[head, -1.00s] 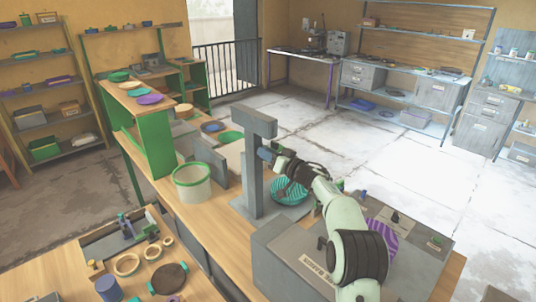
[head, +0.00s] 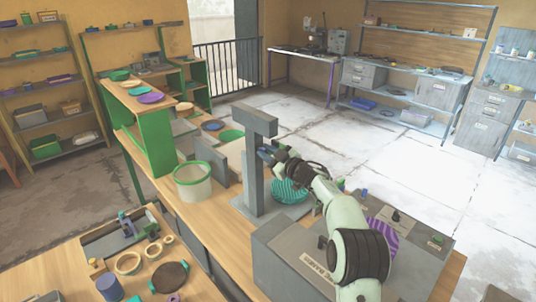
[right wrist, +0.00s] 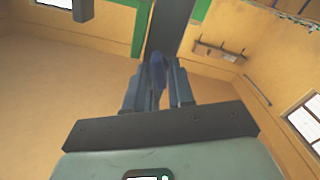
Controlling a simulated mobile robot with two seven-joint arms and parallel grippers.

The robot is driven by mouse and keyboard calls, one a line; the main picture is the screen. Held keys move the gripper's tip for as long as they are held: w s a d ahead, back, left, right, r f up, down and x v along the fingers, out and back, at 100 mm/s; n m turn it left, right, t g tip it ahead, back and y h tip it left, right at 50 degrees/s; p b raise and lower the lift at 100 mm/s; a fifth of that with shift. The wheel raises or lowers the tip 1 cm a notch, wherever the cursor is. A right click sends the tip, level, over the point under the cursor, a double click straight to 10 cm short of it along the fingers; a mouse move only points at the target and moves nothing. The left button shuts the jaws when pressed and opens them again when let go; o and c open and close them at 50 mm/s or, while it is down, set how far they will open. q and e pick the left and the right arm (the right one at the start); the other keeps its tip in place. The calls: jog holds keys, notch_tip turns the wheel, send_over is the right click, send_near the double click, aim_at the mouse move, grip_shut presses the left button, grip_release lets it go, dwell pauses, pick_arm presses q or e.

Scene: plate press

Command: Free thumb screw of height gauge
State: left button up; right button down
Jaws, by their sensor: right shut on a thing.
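A grey upright stand (head: 253,170) with a short top block rises from a flat base on the bench. I take it for the height gauge. My right gripper (head: 263,152) is at the right side of its column, below the top block. In the right wrist view, my right gripper (right wrist: 157,88) is shut on a dark blue piece (right wrist: 157,70), which looks like the thumb screw. The column (right wrist: 168,30) lies just beyond it. In the head view the screw is mostly hidden by the fingers. My left gripper is not in view.
A teal striped plate (head: 289,191) sits by the stand, under my right forearm. A green-rimmed bucket (head: 192,184) stands to the left. A grey machine box (head: 300,262) and a purple striped plate (head: 384,236) are in front. Rings and a dark disc (head: 170,278) lie at lower left.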

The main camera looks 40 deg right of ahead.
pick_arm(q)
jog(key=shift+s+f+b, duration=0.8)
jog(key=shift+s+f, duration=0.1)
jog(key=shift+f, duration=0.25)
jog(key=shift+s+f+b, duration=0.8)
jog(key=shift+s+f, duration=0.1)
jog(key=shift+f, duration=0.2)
pick_arm(e)
jog(key=shift+a+f+n, duration=0.1)
jog(key=shift+n, duration=3.1)
jog(key=shift+a+f+n, duration=0.1)
jog(key=shift+n, duration=3.1)
jog(key=shift+d, duration=0.1)
jog(key=c, duration=1.2)
grip_release()
